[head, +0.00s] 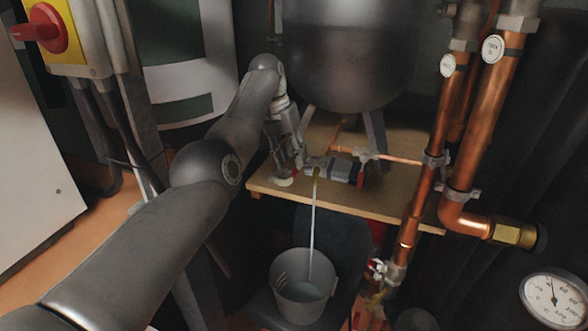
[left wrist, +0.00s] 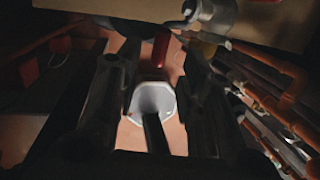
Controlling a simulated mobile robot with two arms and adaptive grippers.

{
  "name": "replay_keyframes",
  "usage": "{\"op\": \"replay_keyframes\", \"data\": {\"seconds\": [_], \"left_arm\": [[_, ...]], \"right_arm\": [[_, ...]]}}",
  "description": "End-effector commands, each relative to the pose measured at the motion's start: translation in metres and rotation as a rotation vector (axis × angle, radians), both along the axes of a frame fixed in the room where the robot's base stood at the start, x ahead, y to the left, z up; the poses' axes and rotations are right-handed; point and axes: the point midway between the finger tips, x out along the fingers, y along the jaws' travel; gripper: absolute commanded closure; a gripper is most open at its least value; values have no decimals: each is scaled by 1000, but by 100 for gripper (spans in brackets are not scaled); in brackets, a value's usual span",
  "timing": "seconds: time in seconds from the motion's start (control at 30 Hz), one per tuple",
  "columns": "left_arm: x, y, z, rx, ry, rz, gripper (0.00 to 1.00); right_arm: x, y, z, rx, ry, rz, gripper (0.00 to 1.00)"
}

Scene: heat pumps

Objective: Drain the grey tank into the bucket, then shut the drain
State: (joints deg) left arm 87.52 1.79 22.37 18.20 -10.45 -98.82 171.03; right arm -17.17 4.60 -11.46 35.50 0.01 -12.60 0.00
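The grey tank (head: 342,50) stands on legs on a wooden shelf. Its drain valve (head: 335,168) sits low at the shelf's front edge, and a thin stream of water (head: 313,225) falls from it. The stream runs into the grey bucket (head: 302,289) below. My left gripper (head: 288,172) is just left of the valve, at the shelf edge. In the left wrist view its fingers (left wrist: 155,88) are apart. A red handle (left wrist: 161,48) shows between and beyond them. A pale angular shape also shows between them; I cannot tell what it is. My right gripper is not in view.
Copper pipes (head: 428,185) with round tags run down on the right, with a gauge (head: 553,299) at the lower right. A yellow box with a red rotary switch (head: 45,30) is at the upper left. The wooden shelf (head: 385,205) juts out above the bucket.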

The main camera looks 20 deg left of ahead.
Motion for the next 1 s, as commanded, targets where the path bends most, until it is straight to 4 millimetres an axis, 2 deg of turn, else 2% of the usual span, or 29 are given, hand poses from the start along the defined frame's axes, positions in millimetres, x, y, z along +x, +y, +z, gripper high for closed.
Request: {"op": "replay_keyframes", "data": {"seconds": [0.1, 0.2, 0.4, 0.9, 1.0], "left_arm": [[-3, 6, 28, 0, -1, 0, 64], [-6, 9, 45, -1, 0, 0, 64], [-8, 11, 59, -2, 3, -1, 64], [-8, 12, 61, -1, 2, -1, 64], [-7, 14, 55, 3, 1, -11, 64]], "right_arm": [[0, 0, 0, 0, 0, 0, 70], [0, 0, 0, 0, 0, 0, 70], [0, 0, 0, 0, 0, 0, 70], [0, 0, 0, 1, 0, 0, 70], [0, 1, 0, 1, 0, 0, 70]]}}
